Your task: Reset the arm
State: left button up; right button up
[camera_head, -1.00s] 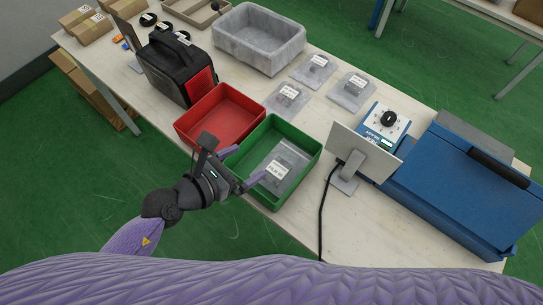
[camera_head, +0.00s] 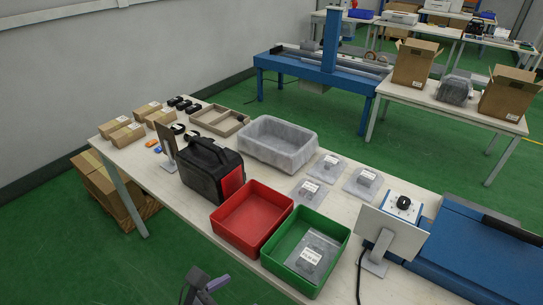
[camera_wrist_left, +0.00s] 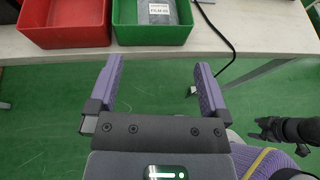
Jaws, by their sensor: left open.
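My left gripper (camera_head: 207,287) is at the bottom edge of the head view, partly cut off, in front of the table. In the left wrist view my left gripper (camera_wrist_left: 158,75) has its two purple fingers wide apart with nothing between them, over the green floor. The table edge and trays lie beyond the fingertips. A black gripper, which looks like my right one (camera_wrist_left: 283,130), shows at the right of the left wrist view; its jaws are too small to read. The right gripper is not in the head view.
On the table (camera_head: 190,222) stand a red tray (camera_head: 225,238), a green tray (camera_head: 275,268) holding a labelled bag (camera_head: 312,256), a black case (camera_head: 205,172), a grey bin (camera_head: 262,158) and a monitor (camera_head: 392,232). A black cable (camera_wrist_left: 226,45) hangs past the table edge.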

pick_arm(q)
jog(key=s+a+f+n+y+b, duration=0.1)
jog(key=s+a+f+n+y, duration=0.3)
jog(key=f+n, duration=0.8)
jog(key=s+a+f+n+y+b, duration=0.1)
jog(key=a+f+n+y+b, duration=0.3)
jog(key=f+n, duration=0.7)
jog(key=s+a+f+n+g, duration=0.1)
jog(key=s+f+n+g, duration=0.3)
jog(key=s+n, duration=0.5)
jog(key=s+a+f+n+g+y, duration=0.1)
jog(key=s+f+n+g, duration=0.4)
jog(key=s+n, duration=0.5)
jog(key=s+a+f, duration=0.1)
jog(key=s+f, duration=0.1)
jog(key=s, duration=0.2)
jog(key=shift+s+y+p, duration=0.15)
jog(key=shift+y+p, duration=0.15)
jog(key=shift+p, duration=0.1)
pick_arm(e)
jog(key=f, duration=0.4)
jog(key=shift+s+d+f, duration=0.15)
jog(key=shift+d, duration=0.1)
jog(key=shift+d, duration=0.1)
